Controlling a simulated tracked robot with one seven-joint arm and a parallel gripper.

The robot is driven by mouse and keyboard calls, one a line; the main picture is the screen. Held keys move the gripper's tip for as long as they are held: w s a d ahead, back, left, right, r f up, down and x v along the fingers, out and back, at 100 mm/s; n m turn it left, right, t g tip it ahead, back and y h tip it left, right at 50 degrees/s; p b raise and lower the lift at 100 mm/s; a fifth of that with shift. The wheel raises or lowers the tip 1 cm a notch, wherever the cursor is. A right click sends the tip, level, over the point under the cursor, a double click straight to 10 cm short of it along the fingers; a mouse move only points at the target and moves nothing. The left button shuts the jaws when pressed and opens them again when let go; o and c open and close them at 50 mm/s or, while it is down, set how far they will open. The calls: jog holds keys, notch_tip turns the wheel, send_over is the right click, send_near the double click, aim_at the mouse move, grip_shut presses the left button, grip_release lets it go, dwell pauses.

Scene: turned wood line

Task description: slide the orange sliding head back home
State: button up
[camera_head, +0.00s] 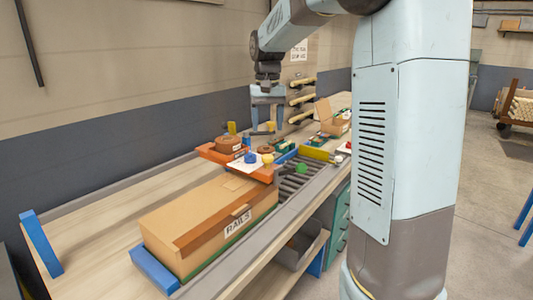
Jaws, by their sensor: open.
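The orange sliding head (210,153) appears to be the long orange piece lying across the line behind a cardboard box, in the middle of the head view. A brown round part, a blue knob and a pale yellow knob show on or just in front of it; I cannot tell which are fixed to it. My gripper (268,126) is open and points down, above and behind the orange piece.
A long cardboard box (203,218) marked RAILS lies on the near bench, with a blue end stop (153,269) at its front. A roller track (293,182) with a green part runs beside the head. Wooden rods stick out at the back wall.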

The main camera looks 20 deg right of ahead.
aim_at(268, 156)
notch_tip(268, 156, down, 10)
jog(key=shift+r, duration=0.1)
dwell(0.4)
grip_shut()
dwell(0.5)
